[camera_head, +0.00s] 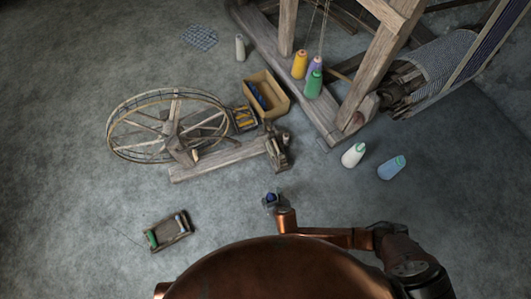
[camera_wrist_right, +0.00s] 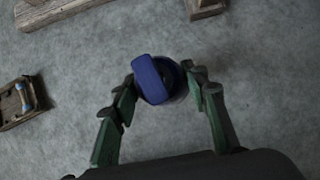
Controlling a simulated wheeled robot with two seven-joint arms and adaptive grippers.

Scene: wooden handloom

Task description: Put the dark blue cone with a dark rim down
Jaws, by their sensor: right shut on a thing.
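The dark blue cone with a dark rim (camera_wrist_right: 154,80) is between the fingers of my right gripper (camera_wrist_right: 162,82) in the right wrist view, which is shut on it. Its top end faces the camera and hides much of its body. In the head view my right gripper (camera_head: 271,203) shows small at the lower middle, with a bit of the blue cone (camera_head: 271,196) in it. Grey floor lies around it. I cannot tell whether the cone touches the floor. My left gripper is not in view.
A spinning wheel (camera_head: 170,125) on a wooden base stands beyond the gripper. A small wooden tray (camera_head: 170,231) lies to the left. A white cone (camera_head: 353,155) and a light blue cone (camera_head: 391,167) stand to the right. The loom frame (camera_head: 365,80) fills the upper right.

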